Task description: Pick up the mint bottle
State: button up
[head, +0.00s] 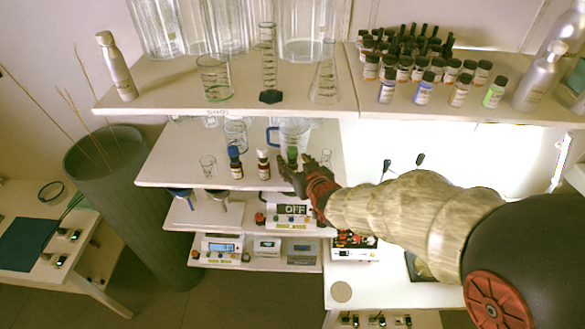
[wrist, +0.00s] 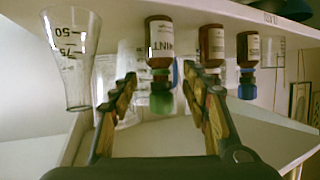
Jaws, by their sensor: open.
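The mint bottle (wrist: 160,45) is brown with a white "MINT" label and a green cap. It stands on the middle shelf; the wrist view shows it upside down. In the head view its green cap (head: 292,154) shows just behind my gripper (head: 304,164), which hides most of its body. In the wrist view my gripper (wrist: 159,78) is open, with one finger on each side of the bottle. The bottle lies in line with the gap near the fingertips. I cannot tell whether either finger touches it.
A beaker (head: 296,130) and other glassware are close by. The upper shelf (head: 180,98) overhangs, carrying glassware and many small bottles.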

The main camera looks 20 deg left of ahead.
jog(key=shift+x, duration=1)
jog(key=shift+c, duration=1.3)
grip_shut()
